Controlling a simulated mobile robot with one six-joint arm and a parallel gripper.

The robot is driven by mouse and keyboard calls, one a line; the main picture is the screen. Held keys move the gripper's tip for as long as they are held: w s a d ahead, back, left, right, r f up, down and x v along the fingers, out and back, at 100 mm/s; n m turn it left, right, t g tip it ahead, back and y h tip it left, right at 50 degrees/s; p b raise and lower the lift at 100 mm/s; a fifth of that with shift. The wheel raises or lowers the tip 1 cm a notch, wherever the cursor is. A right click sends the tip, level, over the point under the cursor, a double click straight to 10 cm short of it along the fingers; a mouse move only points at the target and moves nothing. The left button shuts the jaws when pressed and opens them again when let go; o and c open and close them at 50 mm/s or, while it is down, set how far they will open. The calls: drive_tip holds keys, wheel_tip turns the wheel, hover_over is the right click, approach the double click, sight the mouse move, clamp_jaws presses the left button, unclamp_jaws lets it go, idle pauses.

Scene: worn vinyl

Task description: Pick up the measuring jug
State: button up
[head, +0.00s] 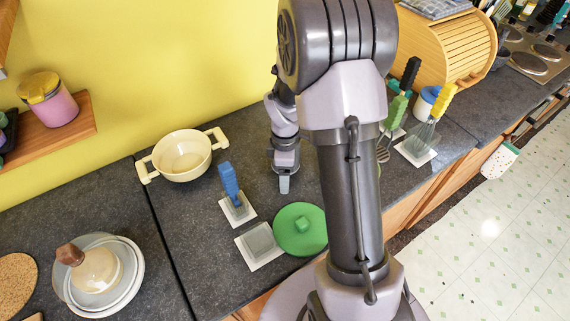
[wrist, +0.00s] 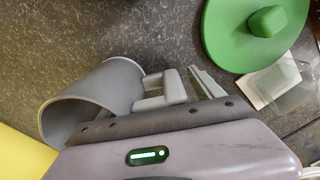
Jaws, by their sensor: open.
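The measuring jug seems to be the grey, round-walled vessel (wrist: 92,102) at the left of the wrist view, its open rim towards the lower left. In the head view I cannot make it out; my arm covers that part of the counter. My gripper (head: 284,186) points down close above the counter, right of the blue-handled tool. In the wrist view my gripper (wrist: 188,83) is open, its pale fingers beside the jug's right side. A pale handle-like part lies close to the fingers, and I cannot tell whether they touch it.
A green lid (head: 299,230) and a clear box (head: 260,240) on a white card lie in front of my gripper. A blue-handled tool (head: 230,183) and a cream pot (head: 182,156) stand left. Green and yellow-handled utensils (head: 429,120) stand right, beyond my arm.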

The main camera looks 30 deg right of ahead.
clamp_jaws()
idle(0.3)
wheel_tip(320, 180, up, 10)
drive_tip(key=p, duration=0.3)
drive_tip(key=shift+p, duration=0.3)
